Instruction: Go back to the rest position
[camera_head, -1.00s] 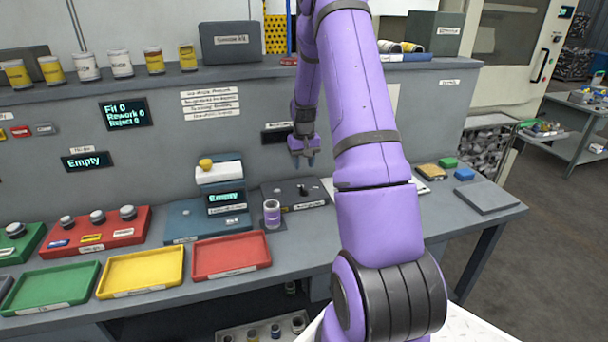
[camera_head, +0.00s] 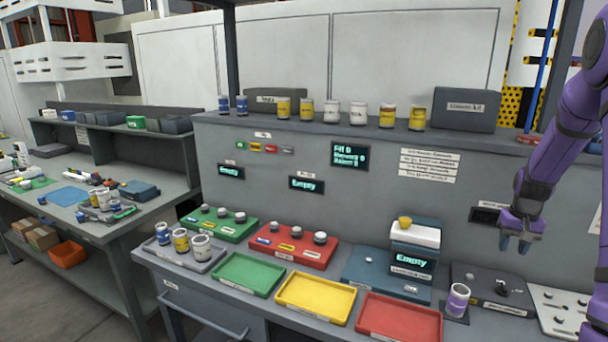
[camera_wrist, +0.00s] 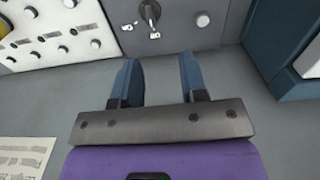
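My gripper (camera_head: 516,243) hangs from the purple arm at the right of the head view, above the bench and in front of its back panel. In the wrist view its two blue fingers (camera_wrist: 161,78) stand apart with nothing between them. Below them lies the bare grey bench top, with the dark box with a lever (camera_wrist: 172,22) just beyond the fingertips. My gripper touches nothing that I can see.
The bench holds a green tray (camera_head: 246,275), a yellow tray (camera_head: 315,297), a red tray (camera_head: 399,318) and a teal device reading "Empty" (camera_head: 412,262). A purple-banded can (camera_head: 457,300) stands beside it. Cans line the shelf (camera_head: 330,127). Another workbench (camera_head: 160,200) stands at left.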

